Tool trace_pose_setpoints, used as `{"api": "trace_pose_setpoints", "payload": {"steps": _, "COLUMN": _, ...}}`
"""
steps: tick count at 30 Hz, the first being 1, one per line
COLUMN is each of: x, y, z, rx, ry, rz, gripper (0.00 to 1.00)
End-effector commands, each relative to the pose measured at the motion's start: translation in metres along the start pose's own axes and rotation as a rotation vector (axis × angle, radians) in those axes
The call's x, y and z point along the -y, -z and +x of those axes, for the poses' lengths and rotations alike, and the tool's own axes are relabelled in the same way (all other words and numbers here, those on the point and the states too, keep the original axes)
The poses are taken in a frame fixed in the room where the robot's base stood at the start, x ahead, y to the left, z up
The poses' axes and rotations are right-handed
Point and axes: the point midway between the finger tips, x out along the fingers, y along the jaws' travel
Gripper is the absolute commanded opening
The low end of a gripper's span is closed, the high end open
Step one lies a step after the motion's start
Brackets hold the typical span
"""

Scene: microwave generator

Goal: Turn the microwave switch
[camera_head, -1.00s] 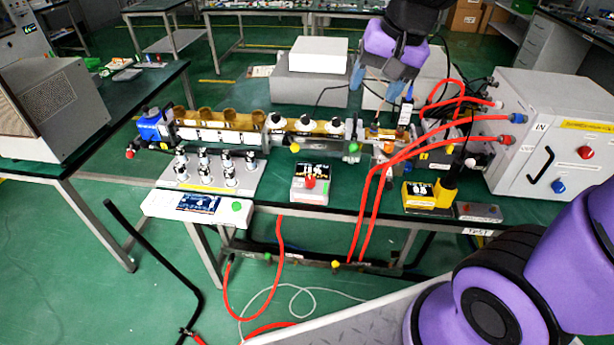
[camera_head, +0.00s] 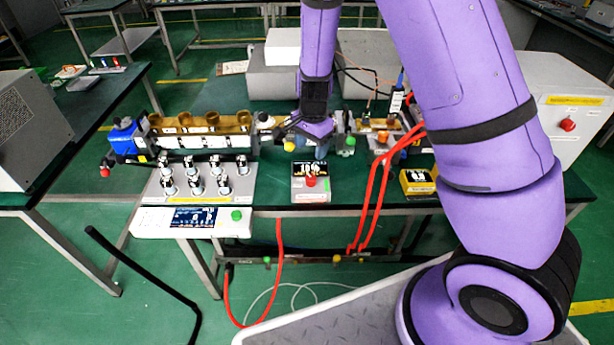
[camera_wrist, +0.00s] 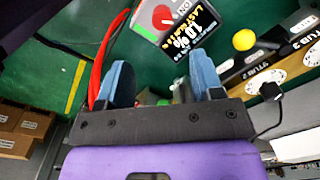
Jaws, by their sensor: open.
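A small white box with a black display (camera_head: 310,169) and a red knob (camera_head: 311,182) stands near the front edge of the green table. In the wrist view the red knob (camera_wrist: 163,17) lies beyond the fingertips, beside an "ON" label and the lit display (camera_wrist: 191,37). My gripper (camera_head: 312,152) is just behind this box in the head view, partly hidden by its own wrist. In the wrist view my gripper (camera_wrist: 162,76) has its two blue fingers wide apart with nothing between them, apart from the knob.
A white cabinet (camera_head: 572,90) with a red knob (camera_head: 568,125) stands at the right, partly hidden by my arm. Red hoses (camera_head: 375,200) hang right of the small box. A stand with several metal-capped pieces (camera_head: 207,177) is at left; a yellow device (camera_head: 418,182) is at right.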

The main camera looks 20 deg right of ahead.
Motion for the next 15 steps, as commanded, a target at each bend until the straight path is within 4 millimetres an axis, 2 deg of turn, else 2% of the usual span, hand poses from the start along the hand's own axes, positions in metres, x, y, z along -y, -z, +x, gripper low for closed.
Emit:
{"api": "trace_pose_setpoints", "payload": {"steps": 3, "x": 0.002, "y": 0.002, "z": 0.017, "rx": -0.014, "ry": -0.018, "rz": 0.028, "gripper": 0.6}}
{"api": "trace_pose_setpoints", "payload": {"steps": 11, "x": 0.002, "y": 0.003, "z": 0.037, "rx": -0.019, "ry": -0.024, "rz": 0.041, "gripper": 0.6}}
{"api": "trace_pose_setpoints", "payload": {"steps": 15, "x": 0.001, "y": 0.004, "z": 0.06, "rx": -0.018, "ry": -0.025, "rz": 0.041, "gripper": 0.6}}
